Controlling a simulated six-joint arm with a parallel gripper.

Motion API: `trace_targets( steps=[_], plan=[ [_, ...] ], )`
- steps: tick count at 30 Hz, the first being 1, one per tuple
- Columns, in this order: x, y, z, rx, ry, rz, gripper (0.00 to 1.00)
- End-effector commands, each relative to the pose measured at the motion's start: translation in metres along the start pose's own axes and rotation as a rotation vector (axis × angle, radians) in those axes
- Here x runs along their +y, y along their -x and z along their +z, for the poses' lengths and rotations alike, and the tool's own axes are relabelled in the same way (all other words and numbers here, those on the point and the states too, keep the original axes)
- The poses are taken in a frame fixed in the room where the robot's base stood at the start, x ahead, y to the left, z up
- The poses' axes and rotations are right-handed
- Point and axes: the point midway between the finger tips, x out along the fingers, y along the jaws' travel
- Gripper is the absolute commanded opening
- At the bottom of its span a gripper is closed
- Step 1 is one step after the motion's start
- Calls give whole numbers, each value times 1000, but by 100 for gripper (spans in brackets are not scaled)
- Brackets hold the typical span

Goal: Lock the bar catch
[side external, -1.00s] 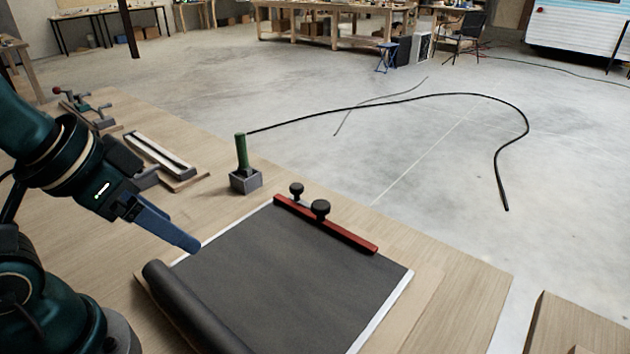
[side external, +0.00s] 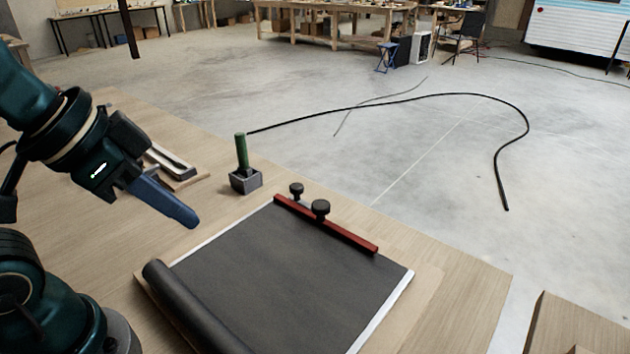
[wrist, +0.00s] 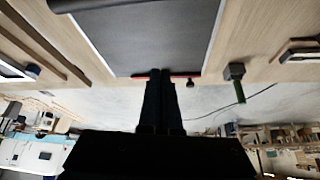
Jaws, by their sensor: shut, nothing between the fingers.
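The red bar (side external: 330,224) of the catch lies across the far end of a dark sheet (side external: 290,255). Two black knobs stand at it, one on the bar (side external: 320,209) and one just behind its left part (side external: 296,189). My gripper (side external: 192,222) is shut and empty, held above the left edge of the sheet, apart from the bar. In the wrist view my shut fingers (wrist: 160,72) cover the middle of the red bar (wrist: 185,75), and one knob (wrist: 190,83) shows beside them.
A grey block (side external: 246,180) with an upright green handle (side external: 241,152) stands left of the bar. A shallow tray (side external: 180,172) lies further left, partly behind my arm. The sheet's rolled end (side external: 185,300) lies at the near side. Bare tabletop lies right of the sheet.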

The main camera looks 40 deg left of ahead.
Motion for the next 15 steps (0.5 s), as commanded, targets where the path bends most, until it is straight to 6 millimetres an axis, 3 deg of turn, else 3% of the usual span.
trace_targets(
  steps=[8,15],
  plan=[
    [-9,-1,-65,-9,-57,115,0],
    [-43,-20,-114,2,-32,197,0]
  ],
)
